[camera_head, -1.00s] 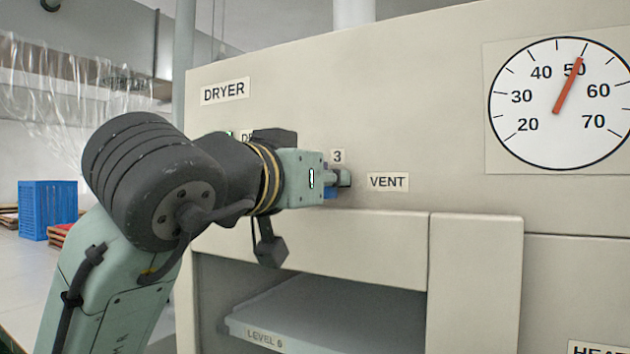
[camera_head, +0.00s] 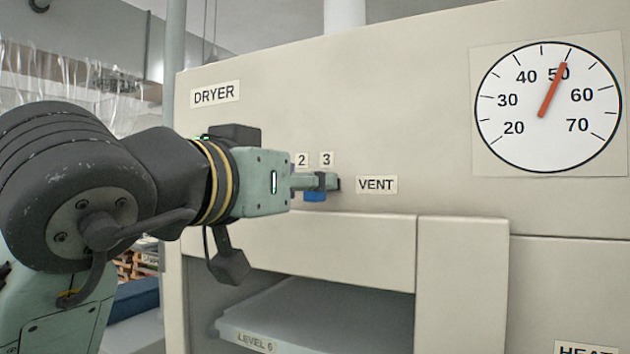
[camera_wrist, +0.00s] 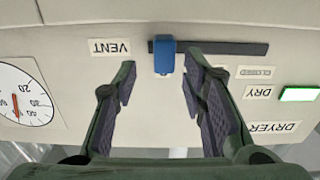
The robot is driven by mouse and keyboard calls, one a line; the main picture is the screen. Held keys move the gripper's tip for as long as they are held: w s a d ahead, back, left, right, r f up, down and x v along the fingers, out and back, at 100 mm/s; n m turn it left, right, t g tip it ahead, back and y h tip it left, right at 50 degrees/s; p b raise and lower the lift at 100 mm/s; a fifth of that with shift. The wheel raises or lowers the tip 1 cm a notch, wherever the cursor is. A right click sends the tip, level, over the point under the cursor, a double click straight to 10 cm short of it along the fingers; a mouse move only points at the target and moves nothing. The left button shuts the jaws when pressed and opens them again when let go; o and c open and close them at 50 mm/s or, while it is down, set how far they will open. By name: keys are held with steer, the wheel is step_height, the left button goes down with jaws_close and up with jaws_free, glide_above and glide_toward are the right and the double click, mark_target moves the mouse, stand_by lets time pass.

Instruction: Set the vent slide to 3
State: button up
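The blue vent knob (camera_wrist: 164,55) sits on a dark horizontal slot (camera_wrist: 225,48), close to the slot's end beside the VENT label (camera_wrist: 110,47) in the upside-down wrist view. In the head view the blue knob (camera_head: 315,196) shows below my fingers, near the 3 label (camera_head: 326,159) and right of the 2 label (camera_head: 302,160). My gripper (camera_wrist: 160,75) is open, with one finger on each side of the knob and visible gaps between. It also shows in the head view (camera_head: 325,182), close to the panel. My fingers partly hide the slot in the head view.
The dryer panel (camera_head: 400,120) carries a DRYER label (camera_head: 214,93) and a dial (camera_head: 548,100) reading about 50. Below is an open bay with a tray (camera_head: 290,315). A lit green indicator (camera_wrist: 300,94) shows beside the DRY label.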

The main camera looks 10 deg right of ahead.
steer(key=v, duration=0.7)
steer(key=shift+s, duration=0.3)
steer(key=shift+a, duration=0.15)
